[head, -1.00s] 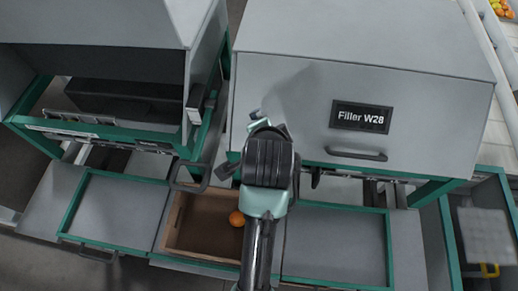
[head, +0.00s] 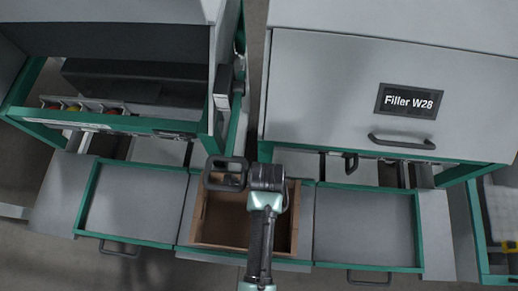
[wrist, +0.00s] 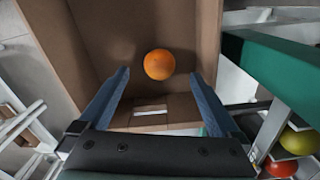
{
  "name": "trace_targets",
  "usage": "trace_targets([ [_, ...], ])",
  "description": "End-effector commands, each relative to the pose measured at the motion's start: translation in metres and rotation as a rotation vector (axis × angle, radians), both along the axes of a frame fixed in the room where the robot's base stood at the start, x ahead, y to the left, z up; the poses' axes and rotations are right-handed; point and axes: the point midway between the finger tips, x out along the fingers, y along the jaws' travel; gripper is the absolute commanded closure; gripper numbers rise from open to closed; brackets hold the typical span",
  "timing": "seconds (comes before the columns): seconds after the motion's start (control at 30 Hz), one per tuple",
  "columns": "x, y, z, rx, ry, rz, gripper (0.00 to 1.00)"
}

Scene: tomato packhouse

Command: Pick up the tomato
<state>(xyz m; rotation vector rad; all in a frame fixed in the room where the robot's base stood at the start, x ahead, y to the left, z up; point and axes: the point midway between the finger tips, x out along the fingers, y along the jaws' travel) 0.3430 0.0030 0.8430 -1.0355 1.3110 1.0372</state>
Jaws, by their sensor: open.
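The tomato (wrist: 159,64) is orange and round. It lies on the floor of an open cardboard box (wrist: 204,30) in the wrist view. My gripper (wrist: 159,76) is open, its two fingers reaching down toward the box with the tomato seen in the gap near the fingertips. No finger visibly touches it, and the remaining height is hard to judge. In the head view the box (head: 225,247) sits between two grey trays, and my arm hides the tomato and my fingers.
Grey green-framed trays flank the box, left (head: 135,205) and right (head: 365,228). The Filler W28 cabinet (head: 330,80) and another machine stand behind. A green beam (wrist: 275,68) passes close right of my fingers. Other tomatoes, yellow-green (wrist: 298,140) and red (wrist: 280,168), are at lower right.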

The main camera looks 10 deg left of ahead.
Motion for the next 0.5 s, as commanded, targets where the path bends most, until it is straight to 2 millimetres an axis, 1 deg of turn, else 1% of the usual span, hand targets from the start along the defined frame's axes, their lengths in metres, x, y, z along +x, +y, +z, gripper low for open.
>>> trace_targets([
  [0.3, 0.0, 0.0, -0.044, 0.001, 0.0, 0.002, 0.02],
  [0.4, 0.001, 0.0, -0.054, 0.001, -0.001, 0.002, 0.02],
  [0.5, 0.0, 0.0, -0.058, 0.001, -0.001, 0.002, 0.02],
])
